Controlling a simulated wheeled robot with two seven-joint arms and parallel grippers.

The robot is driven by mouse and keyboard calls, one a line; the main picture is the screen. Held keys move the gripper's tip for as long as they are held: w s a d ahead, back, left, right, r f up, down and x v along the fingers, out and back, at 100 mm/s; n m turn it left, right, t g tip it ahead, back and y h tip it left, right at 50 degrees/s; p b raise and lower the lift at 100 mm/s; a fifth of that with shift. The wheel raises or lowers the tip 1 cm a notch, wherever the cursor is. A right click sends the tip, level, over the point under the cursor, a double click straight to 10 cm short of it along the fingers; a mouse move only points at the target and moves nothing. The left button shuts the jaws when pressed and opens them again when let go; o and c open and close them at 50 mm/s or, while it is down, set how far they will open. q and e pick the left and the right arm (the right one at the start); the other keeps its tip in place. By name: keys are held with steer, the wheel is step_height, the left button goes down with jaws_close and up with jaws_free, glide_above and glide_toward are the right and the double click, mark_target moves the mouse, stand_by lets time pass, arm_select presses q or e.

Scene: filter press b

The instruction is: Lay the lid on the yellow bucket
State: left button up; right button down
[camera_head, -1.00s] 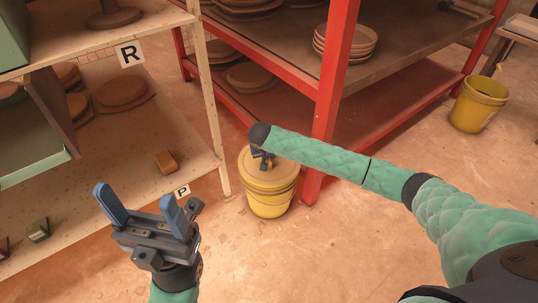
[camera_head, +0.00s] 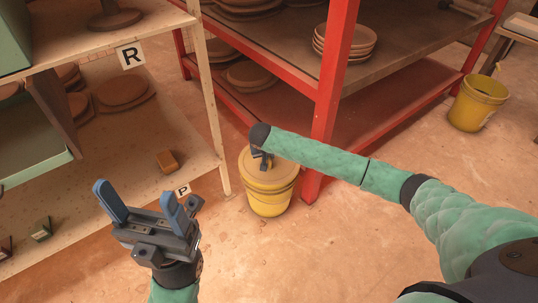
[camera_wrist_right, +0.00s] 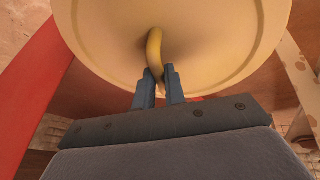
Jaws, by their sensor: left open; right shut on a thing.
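The yellow bucket (camera_head: 268,205) stands on the floor beside the red post. A pale yellow round lid (camera_head: 285,173) is over its mouth, roughly level and lined up with it. I cannot tell for sure whether the lid touches the rim all round. My right gripper (camera_head: 262,162) is above the lid, partly hidden by my forearm. The right wrist view shows the gripper (camera_wrist_right: 161,74) shut on the lid's curved yellow handle (camera_wrist_right: 154,48), with the lid's face filling the top. My left gripper (camera_head: 134,191) is open and empty, left of the bucket.
A red rack (camera_head: 335,85) with stacked plates stands behind the bucket. A pale shelf unit (camera_head: 209,100) marked R and P is at the left, holding round discs and small blocks. Another yellow bucket (camera_head: 476,105), without a lid, stands at the right. The floor in front is clear.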

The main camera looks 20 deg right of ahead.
steer(key=shift+f+p, duration=0.1)
steer(key=shift+p, duration=0.65)
stand_by(0.6)
stand_by(0.3)
steer(key=c, duration=0.9)
jaws_free()
